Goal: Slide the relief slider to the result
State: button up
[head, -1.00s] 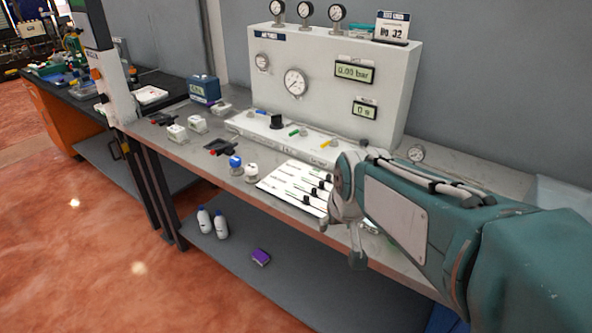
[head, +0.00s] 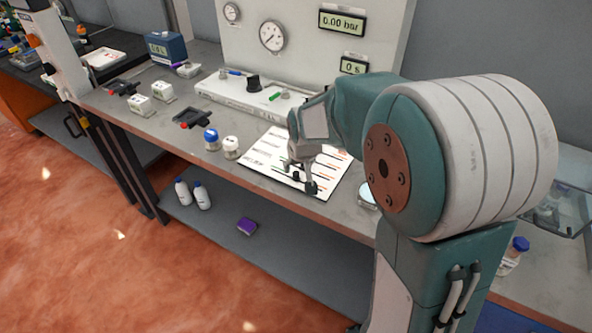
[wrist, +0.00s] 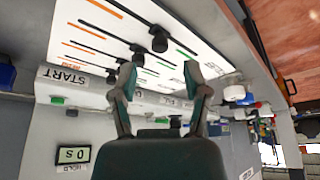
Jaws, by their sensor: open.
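The white slider panel (head: 262,152) lies on the bench top. It has several dark tracks, orange and green marks and black slider knobs; the labels are too small to read, so I cannot tell which is the relief slider. One black knob (head: 311,187) shows at the panel's front edge, below my gripper (head: 300,172). In the wrist view my gripper (wrist: 159,78) has its two fingers apart with nothing between them. A black knob (wrist: 158,41) shows beyond the fingertips, and smaller knobs sit in a row beside it. My arm hides the panel's right part in the head view.
The test stand (head: 290,27) rises behind the panel, reading 0.00 bar and 0 s. Blue-capped (head: 211,139) and white-capped (head: 231,147) jars stand left of the panel. Clamps and white blocks lie farther left.

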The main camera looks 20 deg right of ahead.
aim_at(296, 174)
jog(key=shift+x, duration=2)
grip_shut()
